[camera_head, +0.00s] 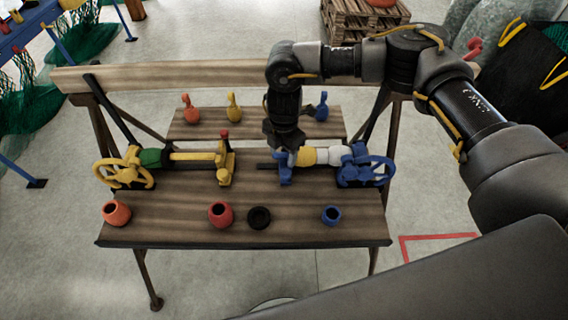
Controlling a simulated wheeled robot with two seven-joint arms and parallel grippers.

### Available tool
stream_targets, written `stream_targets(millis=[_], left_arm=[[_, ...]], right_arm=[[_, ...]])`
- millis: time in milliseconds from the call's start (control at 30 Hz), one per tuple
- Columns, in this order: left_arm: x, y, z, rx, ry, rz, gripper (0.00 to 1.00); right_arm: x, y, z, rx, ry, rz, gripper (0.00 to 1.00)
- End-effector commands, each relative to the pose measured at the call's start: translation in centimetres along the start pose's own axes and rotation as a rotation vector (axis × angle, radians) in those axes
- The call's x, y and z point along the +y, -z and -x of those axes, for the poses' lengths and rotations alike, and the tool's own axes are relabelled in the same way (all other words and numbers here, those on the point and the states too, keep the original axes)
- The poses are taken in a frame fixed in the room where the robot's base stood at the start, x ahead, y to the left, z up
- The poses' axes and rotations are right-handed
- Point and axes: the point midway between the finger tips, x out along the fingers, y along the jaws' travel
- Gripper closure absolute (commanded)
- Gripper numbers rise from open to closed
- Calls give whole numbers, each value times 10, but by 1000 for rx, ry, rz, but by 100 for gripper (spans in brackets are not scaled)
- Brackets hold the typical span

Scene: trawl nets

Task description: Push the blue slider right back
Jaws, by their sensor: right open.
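The blue slider (284,172) sits on the bench at the left end of the right-hand device. A yellow and white cylinder (325,156) lies just right of it, and a blue handwheel (365,167) is at the device's right end. My right gripper (289,150) points down from above, right at the slider's top. It hides part of the slider, so I cannot tell whether they touch. Its fingers are open, and I see nothing held in them. My left gripper is not in view.
A second device with a yellow handwheel (123,169) and yellow slider (225,163) is on the left of the wooden bench (290,220). Red, black and blue cups line the front. A shelf behind holds orange, yellow and blue pieces.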

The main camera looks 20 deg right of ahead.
Motion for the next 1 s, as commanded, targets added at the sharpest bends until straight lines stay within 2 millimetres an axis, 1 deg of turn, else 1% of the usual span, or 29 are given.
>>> stream_targets(millis=[33, 100, 233, 333, 467, 700, 800, 1000], left_arm=[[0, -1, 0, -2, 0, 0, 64], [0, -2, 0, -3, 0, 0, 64], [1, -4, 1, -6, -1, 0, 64], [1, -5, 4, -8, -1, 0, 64], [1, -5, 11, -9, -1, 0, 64], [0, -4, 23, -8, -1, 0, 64], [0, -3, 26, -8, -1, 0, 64], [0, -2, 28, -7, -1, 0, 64]], right_arm=[[0, -7, 4, -15, 8, -10, 44], [-2, -12, 7, -25, 16, -19, 44], [-3, -13, 6, -26, 19, -21, 44], [-3, -13, -1, -24, 19, -21, 44], [-4, -14, -20, -25, 20, -21, 44], [-4, -14, -66, -24, 20, -21, 44], [-4, -14, -81, -24, 18, -21, 44], [-4, -15, -98, -24, 16, -20, 44]])
